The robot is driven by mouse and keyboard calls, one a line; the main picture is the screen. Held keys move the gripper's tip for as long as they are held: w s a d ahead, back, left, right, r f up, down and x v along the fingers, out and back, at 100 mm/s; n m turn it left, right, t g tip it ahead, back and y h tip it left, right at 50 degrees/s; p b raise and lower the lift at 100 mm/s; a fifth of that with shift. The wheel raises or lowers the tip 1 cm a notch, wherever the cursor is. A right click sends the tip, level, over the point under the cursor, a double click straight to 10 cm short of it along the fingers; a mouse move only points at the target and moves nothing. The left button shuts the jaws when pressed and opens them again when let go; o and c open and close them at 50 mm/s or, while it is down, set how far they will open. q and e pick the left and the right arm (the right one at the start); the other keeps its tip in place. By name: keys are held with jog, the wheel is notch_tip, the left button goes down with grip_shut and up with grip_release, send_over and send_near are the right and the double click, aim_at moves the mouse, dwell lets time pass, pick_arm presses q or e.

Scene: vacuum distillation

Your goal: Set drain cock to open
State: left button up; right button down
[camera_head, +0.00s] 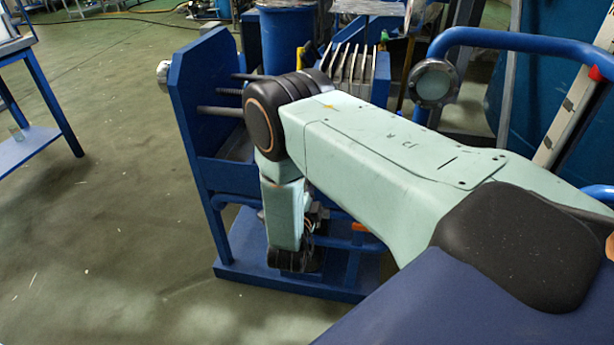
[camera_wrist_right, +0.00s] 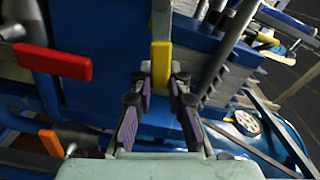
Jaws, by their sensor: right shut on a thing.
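In the right wrist view a yellow handle (camera_wrist_right: 161,64) stands between the fingertips of my right gripper (camera_wrist_right: 161,88), which is shut on it. The handle points along the gripper's axis, in front of a blue frame. A red handle (camera_wrist_right: 52,63) is to the left and an orange handle (camera_wrist_right: 50,143) is at the lower left, both clear of the fingers. No label shows which handle is the drain cock. In the head view my right arm reaches down in front of the blue stand, and its gripper is mostly hidden behind the wrist. My left gripper is not in view.
The blue stand (camera_head: 188,105) has a base plate (camera_head: 240,283) on the floor and metal rods near my arm. A blue tube rail (camera_head: 500,38) with a round flange (camera_head: 433,83) is at the right. A blue table (camera_head: 45,142) stands far left. Floor between is clear.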

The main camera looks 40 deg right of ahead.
jog(key=shift+s+f+m, duration=0.1)
jog(key=shift+f+m, duration=0.75)
jog(key=shift+m, duration=0.25)
jog(key=c, duration=1.3)
grip_release()
jog(key=v, duration=1.2)
